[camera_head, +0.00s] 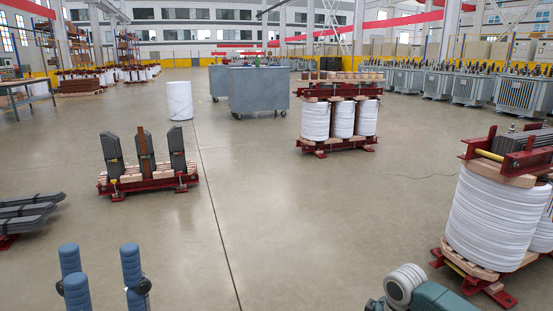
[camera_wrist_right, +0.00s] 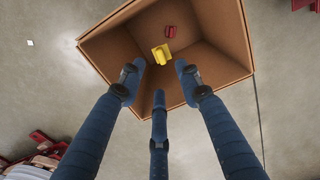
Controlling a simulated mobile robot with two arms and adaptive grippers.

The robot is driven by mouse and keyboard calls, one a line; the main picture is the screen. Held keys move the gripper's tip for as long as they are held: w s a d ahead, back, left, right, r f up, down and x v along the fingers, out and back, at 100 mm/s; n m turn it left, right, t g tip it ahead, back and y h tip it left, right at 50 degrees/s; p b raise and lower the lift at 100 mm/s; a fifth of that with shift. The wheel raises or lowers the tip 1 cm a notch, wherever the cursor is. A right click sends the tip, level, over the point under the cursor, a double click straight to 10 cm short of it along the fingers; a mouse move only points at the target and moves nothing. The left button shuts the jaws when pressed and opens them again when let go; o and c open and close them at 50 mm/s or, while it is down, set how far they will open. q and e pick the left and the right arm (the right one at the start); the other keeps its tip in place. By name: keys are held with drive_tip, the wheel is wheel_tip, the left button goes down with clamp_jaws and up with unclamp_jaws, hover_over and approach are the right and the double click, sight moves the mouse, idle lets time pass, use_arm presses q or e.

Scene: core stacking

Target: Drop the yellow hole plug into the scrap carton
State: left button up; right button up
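The scrap carton (camera_wrist_right: 118,46), an open brown box, lies beyond my right fingers in the right wrist view. The yellow hole plug (camera_wrist_right: 162,54) shows inside the carton's opening, apart from the fingertips. I cannot tell whether it rests on the carton's bottom. My right gripper (camera_wrist_right: 158,78) is open and empty, its three blue fingers spread over the carton. In the head view my left gripper (camera_head: 102,268) is open and empty at the bottom left. Neither the carton nor the plug shows in the head view.
A small red piece (camera_wrist_right: 170,31) is also in the carton. A core with bare dark limbs (camera_head: 147,160) stands ahead at left. Cores with white coils stand at centre (camera_head: 341,118) and right (camera_head: 492,218). Grey sheets (camera_head: 28,210) lie at far left. The middle floor is clear.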

wheel_tip(320, 180, up, 12)
idle(0.7)
